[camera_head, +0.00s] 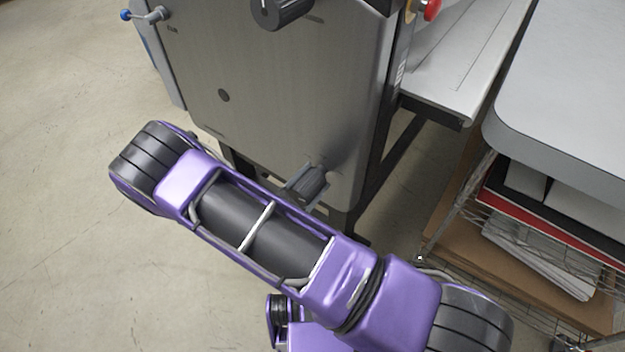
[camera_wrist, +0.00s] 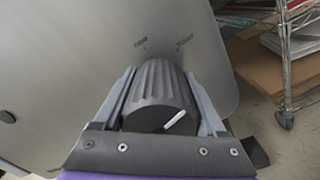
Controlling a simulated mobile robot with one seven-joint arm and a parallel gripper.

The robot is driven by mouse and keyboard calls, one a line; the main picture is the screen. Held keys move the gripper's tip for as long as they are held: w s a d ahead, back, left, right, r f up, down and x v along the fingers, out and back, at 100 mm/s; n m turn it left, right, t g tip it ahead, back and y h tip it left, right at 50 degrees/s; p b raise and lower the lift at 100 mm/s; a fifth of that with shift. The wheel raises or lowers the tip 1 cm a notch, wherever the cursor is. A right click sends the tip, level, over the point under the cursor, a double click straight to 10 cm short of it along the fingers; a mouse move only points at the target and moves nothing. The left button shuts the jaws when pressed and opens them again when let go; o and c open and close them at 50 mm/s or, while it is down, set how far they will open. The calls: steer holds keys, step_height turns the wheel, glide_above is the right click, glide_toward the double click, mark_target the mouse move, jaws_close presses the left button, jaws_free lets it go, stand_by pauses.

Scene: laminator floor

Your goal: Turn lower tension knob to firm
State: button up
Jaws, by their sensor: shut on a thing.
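The lower tension knob (camera_wrist: 158,92) is dark grey and ribbed, with a white pointer line on its face. In the wrist view it sits between the two fingers of my gripper (camera_wrist: 160,105), which is shut on it. The white line slants toward the upper right. Two small dark labels with tick marks are on the panel (camera_wrist: 75,60) just above the knob; they are small, and the left one seems to read "FIRM". In the head view the knob (camera_head: 312,181) shows low on the grey machine panel, with my fingers around it.
Another dark knob (camera_head: 280,10) is higher on the panel. A red knob (camera_head: 431,9) and a blue-tipped lever (camera_head: 143,14) are near the top. A wire shelf (camera_head: 520,250) with boards and paper stands at the right under a grey tabletop (camera_head: 570,80). The floor at left is clear.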

steer(key=shift+n, duration=0.3)
steer(key=n+p, duration=0.1)
steer(key=n, duration=0.5)
steer(key=shift+w+a, duration=0.1)
steer(key=n, duration=0.6)
steer(key=shift+a+n+p, duration=0.1)
steer(key=shift+n+p, duration=0.25)
steer(key=shift+n, duration=0.05)
steer(key=o, duration=1.3)
steer(key=shift+a, duration=0.1)
steer(key=v, duration=1.7)
steer(key=shift+a, duration=0.1)
